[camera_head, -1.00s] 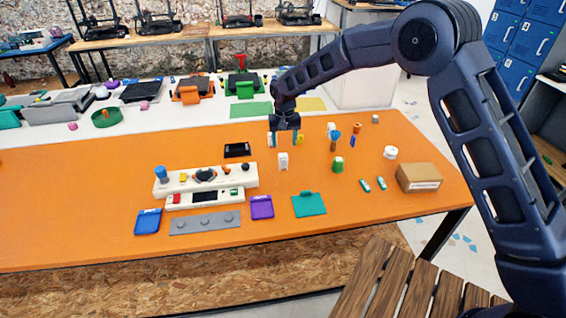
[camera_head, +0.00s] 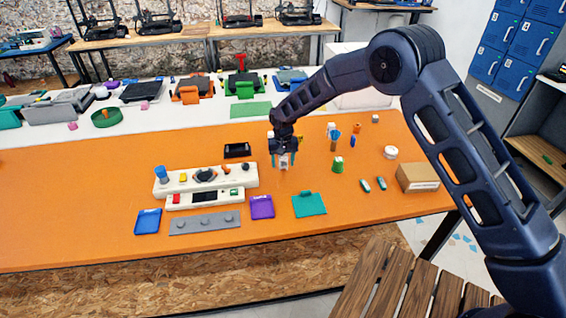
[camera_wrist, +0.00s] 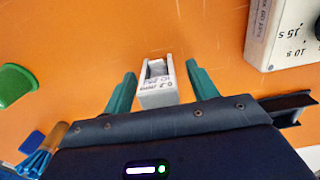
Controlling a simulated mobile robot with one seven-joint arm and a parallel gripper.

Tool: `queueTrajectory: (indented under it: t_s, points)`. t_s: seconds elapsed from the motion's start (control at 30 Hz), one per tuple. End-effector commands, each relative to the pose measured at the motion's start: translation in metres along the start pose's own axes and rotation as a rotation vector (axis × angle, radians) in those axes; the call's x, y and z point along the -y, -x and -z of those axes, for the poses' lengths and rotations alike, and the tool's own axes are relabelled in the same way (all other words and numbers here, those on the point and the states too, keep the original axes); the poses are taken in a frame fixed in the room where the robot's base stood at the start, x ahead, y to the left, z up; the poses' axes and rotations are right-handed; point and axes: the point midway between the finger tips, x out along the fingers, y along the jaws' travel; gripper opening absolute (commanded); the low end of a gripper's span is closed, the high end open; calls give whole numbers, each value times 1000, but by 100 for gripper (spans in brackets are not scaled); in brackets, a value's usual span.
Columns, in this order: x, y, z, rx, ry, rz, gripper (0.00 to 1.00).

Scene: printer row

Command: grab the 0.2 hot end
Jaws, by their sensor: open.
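The hot end is a small white block (camera_wrist: 157,82) with "0.2" lettering on its near face and a grey recess on top. It stands on the orange table. My gripper (camera_wrist: 160,84) is open, with one green finger on each side of the block and a gap on both sides in the wrist view.
A white control panel (camera_wrist: 292,35) stands to the right in the wrist view; a green cup-like piece (camera_wrist: 14,84) is at the left. A cardboard box (camera_head: 418,178) is at the table's right. A black tray (camera_head: 237,150) lies left of my gripper. The table's left part is clear.

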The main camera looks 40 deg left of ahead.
Motion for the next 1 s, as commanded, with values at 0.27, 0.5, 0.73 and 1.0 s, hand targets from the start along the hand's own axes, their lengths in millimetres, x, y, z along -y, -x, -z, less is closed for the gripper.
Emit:
queueTrajectory:
  t_s: [0.27,0.5,0.73,1.0]
  points:
    - [0,0,0,0,0,0,40]
    - [0,0,0,0,0,0,9]
    - [0,3,0,-1,0,1,9]
    - [0,40,1,-4,-1,2,9]
